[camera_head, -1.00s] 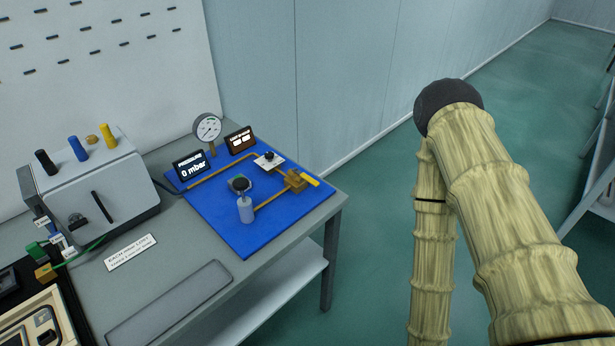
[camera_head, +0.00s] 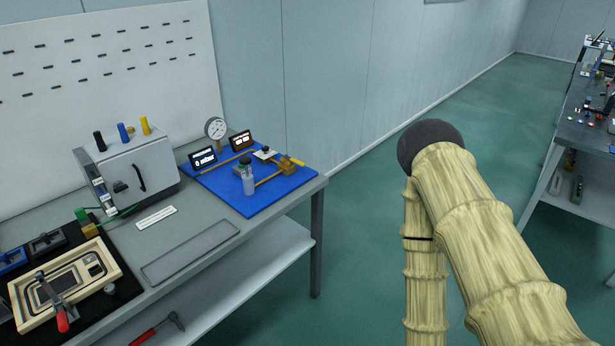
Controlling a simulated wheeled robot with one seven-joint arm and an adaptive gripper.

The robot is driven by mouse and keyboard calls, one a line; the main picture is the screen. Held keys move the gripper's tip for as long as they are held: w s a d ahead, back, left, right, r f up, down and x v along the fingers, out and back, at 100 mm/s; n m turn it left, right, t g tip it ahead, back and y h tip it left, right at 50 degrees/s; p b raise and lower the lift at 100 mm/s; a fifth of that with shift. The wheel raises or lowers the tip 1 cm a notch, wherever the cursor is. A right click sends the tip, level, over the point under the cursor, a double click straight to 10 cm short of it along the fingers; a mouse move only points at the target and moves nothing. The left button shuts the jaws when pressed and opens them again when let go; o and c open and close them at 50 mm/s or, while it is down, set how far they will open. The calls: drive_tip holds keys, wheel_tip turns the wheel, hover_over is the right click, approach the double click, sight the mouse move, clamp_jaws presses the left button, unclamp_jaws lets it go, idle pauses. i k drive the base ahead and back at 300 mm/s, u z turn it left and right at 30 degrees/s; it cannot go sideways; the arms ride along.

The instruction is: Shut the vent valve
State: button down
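The blue panel (camera_head: 225,196) lies on the grey bench and bears a brass pipe run. A brass valve block (camera_head: 286,166) with a yellow lever (camera_head: 297,161) sits at its right edge. A small black knob on a white plate (camera_head: 264,153) sits at the back of the panel. I cannot tell which of these is the vent valve. A clear bottle with a dark top (camera_head: 249,182) stands at the panel's middle. A round dial gauge (camera_head: 215,128) and a pressure display (camera_head: 203,160) reading 0 mbar stand behind. My arm, in a tan ribbed cover, is at the right; my gripper is not visible.
A grey box with coloured knobs (camera_head: 135,165) stands left of the panel. A wooden fixture with a red-handled clamp (camera_head: 66,290) is at the front left. Open green floor (camera_head: 370,240) lies right of the bench (camera_head: 316,186); another bench (camera_head: 575,130) stands far right.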

sight(293, 160)
drive_tip(key=u, duration=1.1)
drive_tip(key=i, duration=1.3)
drive_tip(key=z, duration=0.7)
